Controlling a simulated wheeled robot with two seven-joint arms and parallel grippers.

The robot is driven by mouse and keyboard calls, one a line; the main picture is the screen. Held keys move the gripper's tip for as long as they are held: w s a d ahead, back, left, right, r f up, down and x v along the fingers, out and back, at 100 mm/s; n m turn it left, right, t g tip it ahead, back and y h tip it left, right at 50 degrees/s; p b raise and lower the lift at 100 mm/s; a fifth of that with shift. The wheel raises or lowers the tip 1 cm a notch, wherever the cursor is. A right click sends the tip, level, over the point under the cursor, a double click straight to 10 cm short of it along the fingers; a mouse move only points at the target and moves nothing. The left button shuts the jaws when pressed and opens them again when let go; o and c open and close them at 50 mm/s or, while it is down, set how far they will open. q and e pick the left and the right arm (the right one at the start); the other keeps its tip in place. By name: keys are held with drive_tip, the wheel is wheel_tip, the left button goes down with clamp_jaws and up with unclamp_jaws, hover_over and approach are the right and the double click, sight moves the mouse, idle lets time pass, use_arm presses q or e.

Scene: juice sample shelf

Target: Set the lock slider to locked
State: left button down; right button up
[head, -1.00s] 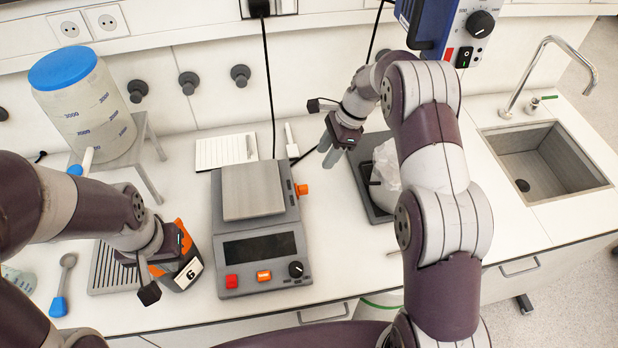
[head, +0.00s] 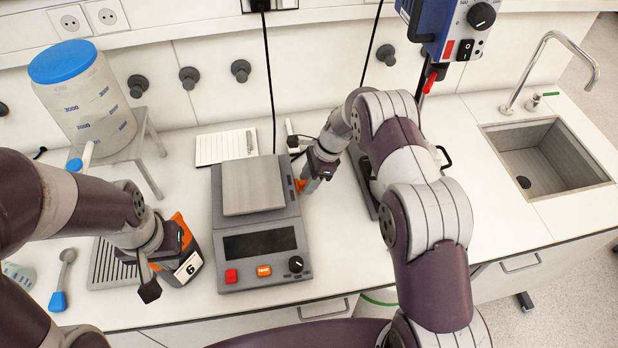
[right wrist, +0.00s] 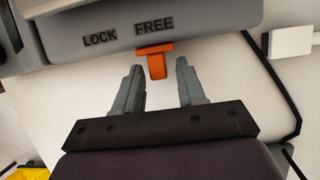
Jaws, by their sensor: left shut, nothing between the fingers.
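The lock slider is a small orange tab (right wrist: 157,64) on the side of the grey balance (head: 262,225). In the right wrist view it sits under the word FREE, with LOCK to its left. In the head view the slider (head: 300,184) shows at the balance's right side. My right gripper (right wrist: 160,72) is open, its fingertips on either side of the tab with visible gaps. It also shows in the head view (head: 311,184), close beside the balance. My left gripper (head: 160,255) is shut and empty by an orange-and-black device marked 6 (head: 187,265); its fingertips are largely hidden.
A notepad with a pen (head: 222,148) lies behind the balance. A large bottle with a blue lid (head: 85,100) stands on a stand at the back left. A blue-ended spoon (head: 60,290) lies front left. A sink (head: 560,155) is at right.

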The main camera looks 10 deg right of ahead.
sight(312, 205)
clamp_jaws()
drive_tip(key=shift+s+r, duration=0.15)
drive_tip(key=shift+s, duration=0.2)
drive_tip(key=s+p, duration=0.1)
drive_tip(key=s, duration=0.2)
drive_tip(key=shift+s, duration=0.25)
drive_tip(key=shift+o, duration=1.2)
unclamp_jaws()
drive_tip(key=shift+s, duration=0.25)
